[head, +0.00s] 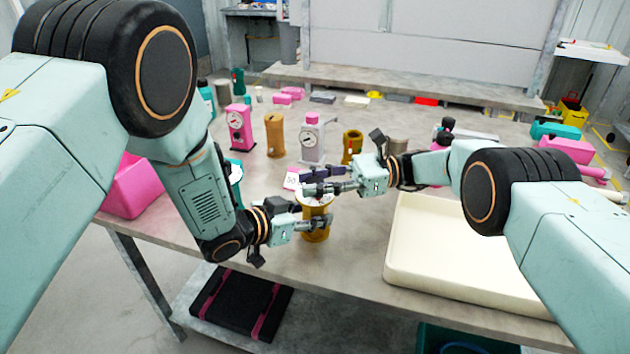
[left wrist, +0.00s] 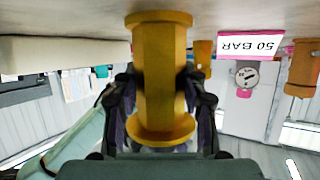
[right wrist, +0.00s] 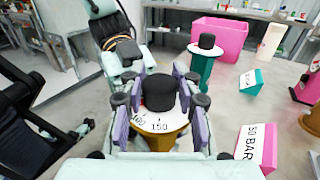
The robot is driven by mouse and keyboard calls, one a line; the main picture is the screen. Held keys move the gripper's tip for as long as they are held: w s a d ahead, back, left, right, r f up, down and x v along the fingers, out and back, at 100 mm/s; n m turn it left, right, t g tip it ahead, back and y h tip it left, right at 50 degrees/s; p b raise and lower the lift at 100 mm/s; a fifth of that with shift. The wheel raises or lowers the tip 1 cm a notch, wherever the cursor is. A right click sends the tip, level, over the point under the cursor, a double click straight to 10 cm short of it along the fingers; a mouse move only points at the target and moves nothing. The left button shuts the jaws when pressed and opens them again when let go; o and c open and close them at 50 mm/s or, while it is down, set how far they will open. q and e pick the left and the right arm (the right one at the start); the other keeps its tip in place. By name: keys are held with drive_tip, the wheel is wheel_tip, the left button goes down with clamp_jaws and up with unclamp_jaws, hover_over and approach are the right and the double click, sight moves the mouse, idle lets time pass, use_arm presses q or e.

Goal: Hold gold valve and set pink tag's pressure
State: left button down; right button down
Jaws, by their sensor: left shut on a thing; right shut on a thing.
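The gold valve (head: 316,232) stands upright on the near part of the table. My left gripper (head: 318,224) is shut around its body, fingers on either side; the body fills the middle of the left wrist view (left wrist: 160,75). My right gripper (right wrist: 157,108) is shut on the black knob (right wrist: 160,92) on top of the valve. The white dial (right wrist: 150,122) under the knob shows 100 and 150; the rest is partly hidden by the fingers. The pink tag (right wrist: 257,145) stands beside the valve and reads 50 BAR; it also shows upside down in the left wrist view (left wrist: 249,44).
A teal valve (right wrist: 202,70) with a black knob and a teal tag (right wrist: 252,80) stand nearby. A cream tray (head: 400,245) lies to the right. Gauged pumps, a pink one (head: 240,128) and a grey one (head: 312,140), stand behind. A pink bin (head: 130,190) is at left.

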sight(316, 181)
use_arm(q)
drive_tip(key=shift+s+f, duration=0.1)
drive_tip(key=shift+f, duration=0.05)
use_arm(e)
drive_tip(key=c, duration=0.9)
unclamp_jaws()
drive_tip(key=shift+c, duration=0.2)
wheel_tip(316, 181, up, 10)
drive_tip(key=shift+r, duration=0.1)
use_arm(q)
drive_tip(key=c, duration=0.7)
unclamp_jaws()
drive_tip(key=shift+o, duration=0.2)
drive_tip(key=shift+a, duration=0.1)
